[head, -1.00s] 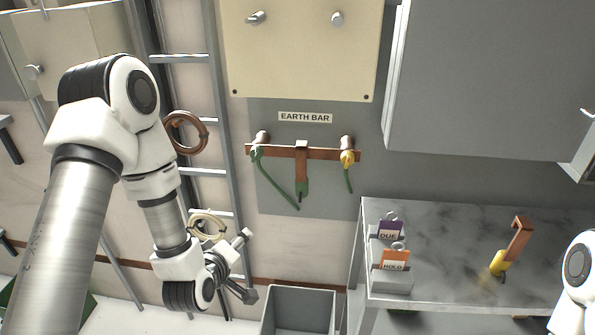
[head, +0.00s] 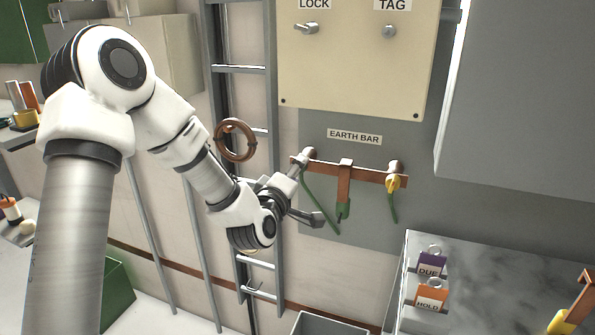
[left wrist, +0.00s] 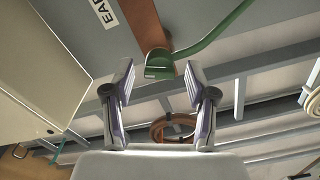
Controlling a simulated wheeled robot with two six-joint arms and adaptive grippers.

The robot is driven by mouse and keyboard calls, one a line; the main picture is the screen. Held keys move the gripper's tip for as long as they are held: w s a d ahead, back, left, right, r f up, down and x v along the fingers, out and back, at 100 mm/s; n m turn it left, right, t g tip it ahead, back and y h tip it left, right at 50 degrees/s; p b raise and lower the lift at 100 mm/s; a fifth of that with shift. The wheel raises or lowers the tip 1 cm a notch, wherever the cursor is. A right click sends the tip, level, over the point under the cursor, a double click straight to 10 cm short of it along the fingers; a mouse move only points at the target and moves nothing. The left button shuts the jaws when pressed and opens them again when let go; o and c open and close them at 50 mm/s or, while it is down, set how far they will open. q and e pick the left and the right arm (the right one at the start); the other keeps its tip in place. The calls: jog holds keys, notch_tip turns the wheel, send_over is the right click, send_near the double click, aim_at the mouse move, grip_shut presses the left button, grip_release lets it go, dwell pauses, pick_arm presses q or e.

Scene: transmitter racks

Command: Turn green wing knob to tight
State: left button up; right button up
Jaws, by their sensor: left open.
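The copper earth bar (head: 365,172) is on the grey wall panel under the EARTH BAR label (head: 354,136). My right gripper is out of view.
A cream LOCK and TAG box (head: 350,65) is above the bar. A ladder (head: 240,70) with a brown ring (head: 235,141) stands left. A grey cabinet (head: 520,110) and a marbled shelf (head: 480,260) with DUE and HOLD tags are at right.

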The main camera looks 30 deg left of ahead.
pick_arm(q)
jog(key=shift+w+a, duration=0.1)
jog(key=shift+w, duration=0.35)
grip_shut()
jog(key=shift+m, duration=0.4)
jog(key=m+p, duration=0.5)
jog(key=m, duration=1.3)
jog(key=shift+m, duration=0.3)
